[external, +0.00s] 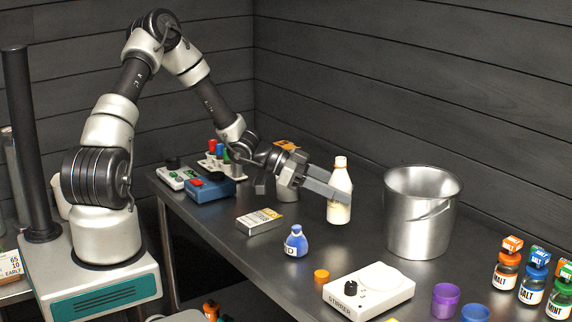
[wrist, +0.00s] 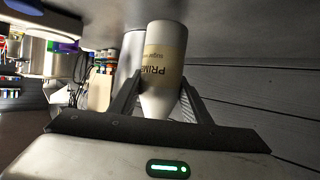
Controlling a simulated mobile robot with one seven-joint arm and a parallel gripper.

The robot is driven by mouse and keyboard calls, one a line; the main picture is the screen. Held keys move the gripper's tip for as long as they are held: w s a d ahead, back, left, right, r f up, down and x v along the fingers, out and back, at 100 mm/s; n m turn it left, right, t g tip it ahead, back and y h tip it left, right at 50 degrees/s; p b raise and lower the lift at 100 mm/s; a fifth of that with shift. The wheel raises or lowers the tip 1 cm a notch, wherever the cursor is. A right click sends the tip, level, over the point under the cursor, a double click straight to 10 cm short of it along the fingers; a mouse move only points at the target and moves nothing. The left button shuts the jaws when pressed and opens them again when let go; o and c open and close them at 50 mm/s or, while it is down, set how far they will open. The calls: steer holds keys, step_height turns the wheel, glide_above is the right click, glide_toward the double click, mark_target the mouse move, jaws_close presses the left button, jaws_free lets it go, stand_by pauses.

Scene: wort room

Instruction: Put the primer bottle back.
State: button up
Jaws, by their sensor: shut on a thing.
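The primer bottle (external: 341,187) is white with a pale label and stands upright at the back of the dark table, left of the metal bucket. My gripper (external: 328,190) reaches it from the left and is shut on its body. In the wrist view the bottle (wrist: 166,55) sits between the two fingers of my gripper (wrist: 155,95), with part of the word PRIMER readable on its label. I cannot tell whether its base touches the table or is just above it.
The metal bucket (external: 418,222) stands right of the bottle. A blue flask (external: 296,243), an orange cap (external: 321,275), a stirrer (external: 369,291) and a small box (external: 260,221) lie nearer. A purple jar (external: 445,301) and labelled jars (external: 506,274) are at the right. A tube rack (external: 222,166) stands at the left.

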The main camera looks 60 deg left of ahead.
mark_target(338, 204)
steer(key=shift+f, duration=1.7)
steer(key=shift+f+b, duration=0.15)
steer(key=shift+b, duration=0.15)
steer(key=o, duration=1.2)
